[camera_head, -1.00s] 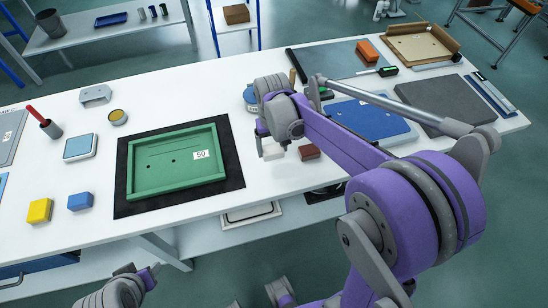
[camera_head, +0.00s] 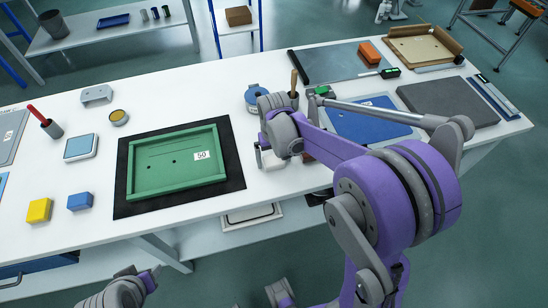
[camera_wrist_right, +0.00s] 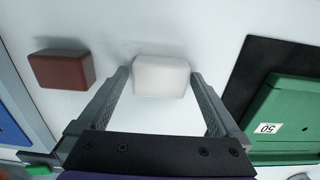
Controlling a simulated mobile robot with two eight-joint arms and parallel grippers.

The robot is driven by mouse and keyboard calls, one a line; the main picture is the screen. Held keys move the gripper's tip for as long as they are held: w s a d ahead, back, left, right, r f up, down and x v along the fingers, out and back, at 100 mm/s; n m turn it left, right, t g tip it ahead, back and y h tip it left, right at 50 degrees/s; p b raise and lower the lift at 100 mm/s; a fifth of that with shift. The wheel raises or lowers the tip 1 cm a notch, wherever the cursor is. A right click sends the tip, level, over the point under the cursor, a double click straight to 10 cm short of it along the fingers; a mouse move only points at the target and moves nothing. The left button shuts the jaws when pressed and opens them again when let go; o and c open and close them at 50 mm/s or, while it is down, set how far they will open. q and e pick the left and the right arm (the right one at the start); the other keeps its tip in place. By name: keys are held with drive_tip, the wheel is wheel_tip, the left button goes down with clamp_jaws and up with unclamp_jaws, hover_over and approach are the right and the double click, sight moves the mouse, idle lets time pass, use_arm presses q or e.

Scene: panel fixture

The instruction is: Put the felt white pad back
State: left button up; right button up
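The white pad (camera_wrist_right: 160,76) is a small pale block on the white table. In the right wrist view it lies between the tips of my right gripper (camera_wrist_right: 159,80), which is open, with a narrow gap showing on each side. In the head view the pad (camera_head: 271,160) is partly hidden by my right gripper (camera_head: 264,155), which is low over the table just right of the green tray (camera_head: 133,165). The green tray has a "50" label and stands on a black mat (camera_head: 236,178). My left gripper is not visible; only a part of my left arm shows at the lower left.
A dark red block (camera_wrist_right: 62,68) lies beside the gripper, mostly hidden in the head view. A blue panel (camera_head: 365,122), a blue round container (camera_head: 252,92) and a dark cup with a wooden handle (camera_head: 293,98) stand nearby. Yellow (camera_head: 39,210) and blue (camera_head: 80,201) blocks sit left.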

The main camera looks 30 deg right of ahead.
sight(274, 159)
drive_tip(key=shift+r, duration=0.3)
wheel_tip(274, 159, up, 11)
drive_tip(key=p, duration=0.1)
drive_tip(key=s+a+f+n+t, duration=0.1)
drive_tip(key=s+a+f+t, duration=0.1)
drive_tip(key=s, duration=0.6)
drive_tip(key=s+a+f+n+t, duration=0.1)
drive_tip(key=s+a+f+t, duration=0.1)
drive_tip(key=s, duration=0.6)
drive_tip(key=a+t, duration=0.1)
drive_tip(key=a, duration=0.1)
drive_tip(key=shift+a+f+n, duration=0.25)
drive_tip(key=shift+a+n, duration=0.05)
drive_tip(key=shift+a, duration=0.1)
drive_tip(key=shift+r, duration=0.1)
drive_tip(key=shift+w+r+p, duration=0.3)
drive_tip(key=shift+r+p, duration=0.4)
drive_tip(key=shift+p, duration=0.15)
